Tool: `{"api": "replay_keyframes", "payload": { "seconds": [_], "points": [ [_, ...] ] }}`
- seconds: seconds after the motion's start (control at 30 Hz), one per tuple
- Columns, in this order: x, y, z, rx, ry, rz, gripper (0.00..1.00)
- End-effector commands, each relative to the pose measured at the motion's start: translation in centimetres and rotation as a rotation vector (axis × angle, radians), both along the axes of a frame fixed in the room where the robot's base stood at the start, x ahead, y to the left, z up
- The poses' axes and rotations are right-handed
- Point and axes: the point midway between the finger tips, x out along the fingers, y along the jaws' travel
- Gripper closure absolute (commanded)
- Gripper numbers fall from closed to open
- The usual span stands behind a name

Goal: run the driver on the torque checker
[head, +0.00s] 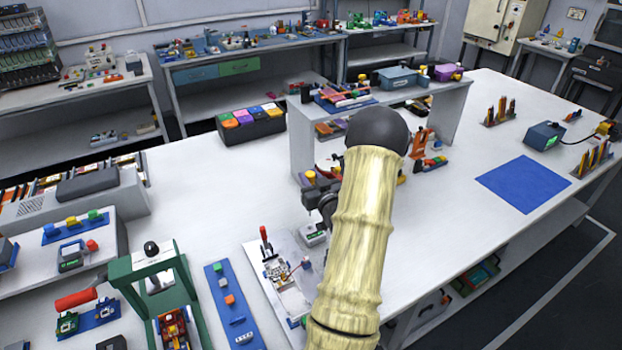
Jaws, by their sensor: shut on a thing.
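My gripper (319,203) is dark and partly hidden behind my own pale, sleeved arm. It is shut on what looks like the driver, whose orange-yellow top (309,177) shows just above the jaws. A small whitish box with a dark face, which looks like the torque checker (313,236), sits on the bench directly below the gripper. The driver's lower end is too small and hidden to tell whether it touches the box.
A white raised shelf (302,145) stands just behind the gripper. A board with a red-handled clamp (264,235) lies at front left, beside a green press (150,262) and a blue strip (219,283).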

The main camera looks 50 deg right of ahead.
Motion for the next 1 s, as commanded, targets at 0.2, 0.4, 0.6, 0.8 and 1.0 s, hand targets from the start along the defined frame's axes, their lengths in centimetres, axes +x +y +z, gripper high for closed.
{"api": "replay_keyframes", "payload": {
  "seconds": [0.2, 0.4, 0.6, 0.8, 1.0],
  "points": [
    [0.0, 0.0, -2.2, 0.0, -0.001, 0.0, 0.96],
    [0.0, 0.0, -3.7, 0.0, -0.001, 0.0, 0.96],
    [0.0, 0.0, -4.6, -0.001, -0.002, -0.001, 0.96],
    [0.0, 0.0, -4.6, -0.001, -0.002, -0.001, 0.96],
    [0.0, 0.0, -4.6, -0.001, -0.002, 0.0, 0.96]
  ]
}}
